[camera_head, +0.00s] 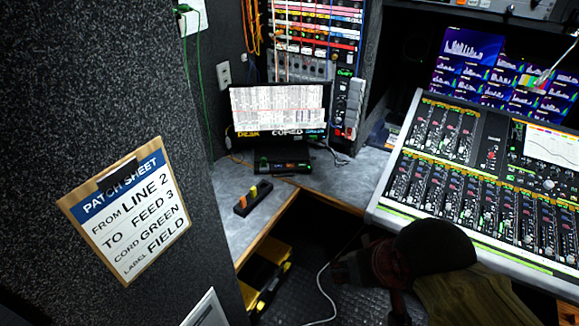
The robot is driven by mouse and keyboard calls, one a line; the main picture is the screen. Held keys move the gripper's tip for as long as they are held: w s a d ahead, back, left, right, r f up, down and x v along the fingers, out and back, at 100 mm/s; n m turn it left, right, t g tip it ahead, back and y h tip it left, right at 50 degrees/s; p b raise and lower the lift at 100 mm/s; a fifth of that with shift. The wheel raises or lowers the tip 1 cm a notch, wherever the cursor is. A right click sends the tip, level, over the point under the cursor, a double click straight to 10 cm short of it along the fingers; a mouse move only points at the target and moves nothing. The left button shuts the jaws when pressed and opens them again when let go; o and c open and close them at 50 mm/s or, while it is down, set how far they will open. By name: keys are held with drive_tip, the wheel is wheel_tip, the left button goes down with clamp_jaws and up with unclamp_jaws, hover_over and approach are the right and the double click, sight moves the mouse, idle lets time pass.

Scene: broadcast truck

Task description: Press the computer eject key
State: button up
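A computer screen (277,105) with a bright page of rows stands on the grey corner desk, left of the mixing console. Coloured lettering runs along its lower edge. A small dark box (282,166) sits on the desk in front of the screen. No eject key can be made out at this size; I cannot tell which part carries it. My gripper is not visible in this view.
The mixing console (481,190) fills the right side. A dark wall with a patch sheet (128,212) stands close on the left. A dark rounded object (437,246) stands before the console. A small block holder (252,197) sits on the desk (240,229).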

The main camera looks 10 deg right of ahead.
clamp_jaws()
idle(1.5)
